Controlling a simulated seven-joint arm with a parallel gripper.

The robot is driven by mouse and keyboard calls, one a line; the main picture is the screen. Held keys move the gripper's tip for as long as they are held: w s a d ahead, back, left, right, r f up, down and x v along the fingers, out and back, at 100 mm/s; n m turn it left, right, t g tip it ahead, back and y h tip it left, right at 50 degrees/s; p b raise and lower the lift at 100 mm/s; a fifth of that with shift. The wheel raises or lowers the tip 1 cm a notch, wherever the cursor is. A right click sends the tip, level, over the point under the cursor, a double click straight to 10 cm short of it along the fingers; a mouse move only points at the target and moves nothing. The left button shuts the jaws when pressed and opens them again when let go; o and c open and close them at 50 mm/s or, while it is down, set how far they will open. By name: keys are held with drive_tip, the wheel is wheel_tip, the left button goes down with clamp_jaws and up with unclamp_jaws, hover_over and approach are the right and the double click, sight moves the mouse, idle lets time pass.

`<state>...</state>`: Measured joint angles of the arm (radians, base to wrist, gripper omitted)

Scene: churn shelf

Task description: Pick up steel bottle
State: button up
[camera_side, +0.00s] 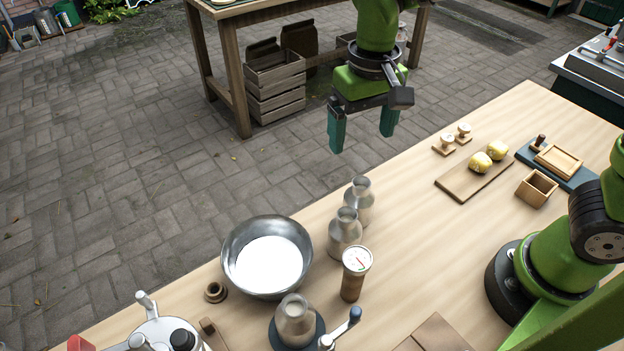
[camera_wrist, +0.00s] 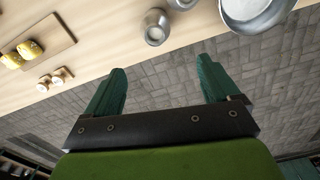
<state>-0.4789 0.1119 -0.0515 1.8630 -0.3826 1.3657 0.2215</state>
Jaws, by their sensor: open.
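Several grey steel bottles stand upright on the wooden table in the side view. One (camera_side: 359,204) is nearest my gripper, a second (camera_side: 344,235) stands just in front of it, and a third (camera_side: 295,322) stands on a dark round base at the front. My gripper (camera_side: 362,140) is open and empty, above and beyond the nearest bottle, apart from it. In the wrist view, my open fingers (camera_wrist: 162,70) point toward a steel bottle (camera_wrist: 155,28) near the table edge. Another (camera_wrist: 183,3) is cut off by the top of that view.
A steel bowl (camera_side: 234,275) with white contents stands left of the bottles. A wooden cylinder with a dial (camera_side: 354,280) stands close in front. A board (camera_side: 452,186) with yellow lumps lies to the right. The table between board and bottles is clear.

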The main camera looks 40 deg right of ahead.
sight(358, 198)
drive_tip(key=f, duration=1.1)
drive_tip(key=shift+s+d+f, duration=0.1)
drive_tip(key=shift+s+f, duration=0.15)
drive_tip(key=shift+f, duration=0.1)
drive_tip(key=f, duration=0.5)
drive_tip(key=shift+s+d, duration=0.15)
drive_tip(key=shift+s, duration=0.05)
drive_tip(key=c, duration=1.2)
drive_tip(key=shift+c, duration=0.3)
